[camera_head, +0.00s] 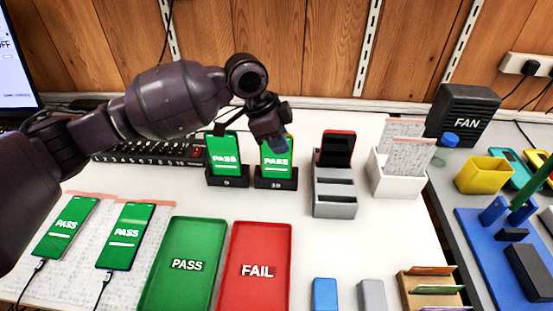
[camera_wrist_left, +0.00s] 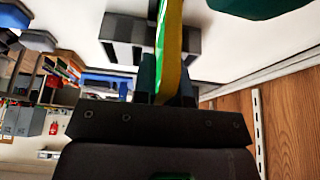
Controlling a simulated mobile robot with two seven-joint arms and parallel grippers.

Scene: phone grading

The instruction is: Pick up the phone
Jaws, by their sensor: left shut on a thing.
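A phone with a green PASS screen (camera_head: 276,162) stands upright in a black stand (camera_head: 276,183) marked 10. My left gripper (camera_head: 286,145) reaches over its top right corner and is shut on it. In the left wrist view the phone (camera_wrist_left: 170,45) shows edge-on between the dark fingers of my left gripper (camera_wrist_left: 165,85). A second PASS phone (camera_head: 223,153) stands in the neighbouring black stand (camera_head: 227,181) to the left. Two more PASS phones, one at the far left (camera_head: 67,226) and one beside it (camera_head: 126,236), lie on printed sheets. My right gripper is not in view.
A green PASS tray (camera_head: 187,231) and a red FAIL tray (camera_head: 262,236) lie in front. A grey slotted rack (camera_head: 334,197) with a dark red-edged phone (camera_head: 337,148) and a white paper holder (camera_head: 397,184) stand to the right. A black fan (camera_head: 466,112) is at back right.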

